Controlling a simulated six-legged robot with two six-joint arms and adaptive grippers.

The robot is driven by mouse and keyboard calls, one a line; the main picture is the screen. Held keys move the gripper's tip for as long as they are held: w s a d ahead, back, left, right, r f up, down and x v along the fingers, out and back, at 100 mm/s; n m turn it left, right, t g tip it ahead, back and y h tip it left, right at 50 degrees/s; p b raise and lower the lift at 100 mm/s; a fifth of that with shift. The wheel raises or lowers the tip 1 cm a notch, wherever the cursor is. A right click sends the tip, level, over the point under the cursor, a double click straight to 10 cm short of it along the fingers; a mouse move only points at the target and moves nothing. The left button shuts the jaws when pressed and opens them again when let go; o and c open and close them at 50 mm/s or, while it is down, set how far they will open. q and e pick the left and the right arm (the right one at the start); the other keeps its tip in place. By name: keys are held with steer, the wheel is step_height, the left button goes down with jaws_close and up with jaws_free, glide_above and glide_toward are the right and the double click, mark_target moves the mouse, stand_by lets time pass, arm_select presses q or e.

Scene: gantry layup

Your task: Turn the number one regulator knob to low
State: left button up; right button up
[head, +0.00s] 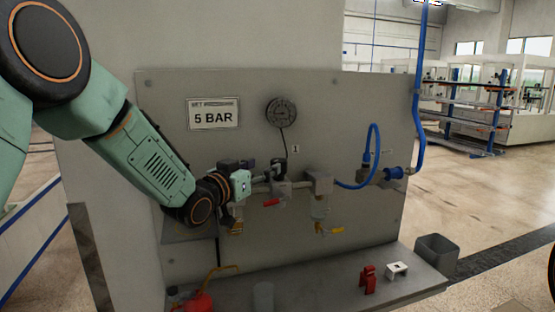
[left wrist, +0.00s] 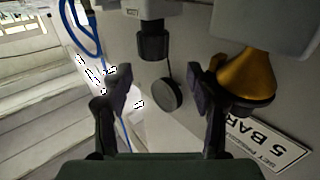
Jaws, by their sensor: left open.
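The grey panel (head: 230,230) carries a row of fittings. A small "1" label (head: 296,149) sits above the regulator body (head: 281,188). The black knob (head: 279,166) is on top of this body. In the left wrist view, which is upside down, the black knob (left wrist: 153,43) shows beyond the fingertips, roughly between their lines. My left gripper (head: 262,176) is beside the knob, on its left. In the wrist view the left gripper (left wrist: 160,84) has its fingers apart with nothing held. The knob's markings cannot be read. My right gripper is not in view.
A round gauge (head: 281,111) and a "5 BAR" sign (head: 213,114) are above. The ledge holds a red can (head: 198,302), a red piece (head: 369,279) and a white piece (head: 397,270).

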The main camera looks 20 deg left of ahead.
mark_target(279, 160)
arm_select(q)
steer(key=w+d, duration=0.2)
steer(key=w, duration=0.1)
steer(key=w+d+p, duration=0.1)
steer(key=shift+w+r, duration=0.15)
steer(key=shift+w, duration=0.15)
steer(key=shift+w+a, duration=0.5)
steer(key=shift+w, duration=0.4)
steer(key=shift+w+d, duration=0.15)
steer(key=shift+d, duration=0.45)
steer(key=shift+a, duration=0.5)
steer(key=c, duration=0.6)
steer(key=shift+d, duration=0.35)
steer(key=c, duration=0.4)
steer(key=shift+a, duration=0.15)
steer(key=shift+c, duration=1)
